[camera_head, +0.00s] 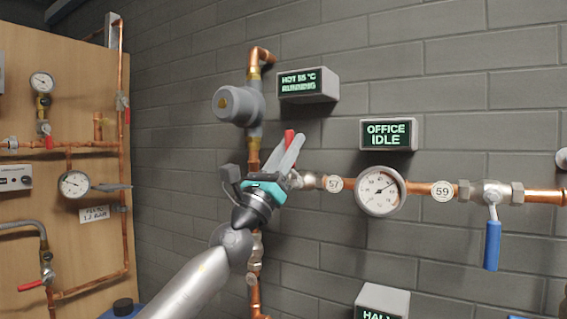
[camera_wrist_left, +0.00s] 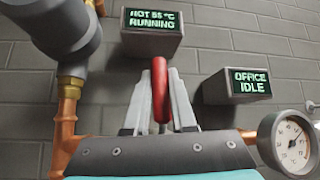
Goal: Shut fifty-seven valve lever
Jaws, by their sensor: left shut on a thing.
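The valve lever beside the tag 57 (camera_head: 334,184) has a red handle (camera_head: 289,137) that points up, roughly across the horizontal copper pipe. My left gripper (camera_head: 291,146) is shut on this red lever, with its pale fingers on either side of it. In the left wrist view the red lever (camera_wrist_left: 160,78) stands upright between the two fingers of the gripper (camera_wrist_left: 161,95). The valve body (camera_head: 311,181) is partly hidden behind my gripper. My right gripper is not in view.
A gauge (camera_head: 380,191) sits right of tag 57. Farther right is tag 59 (camera_head: 442,191) with a blue lever (camera_head: 492,245) hanging down. A grey pump (camera_head: 237,105) and the HOT display (camera_head: 308,85) are above my gripper. The OFFICE display (camera_head: 388,134) reads IDLE.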

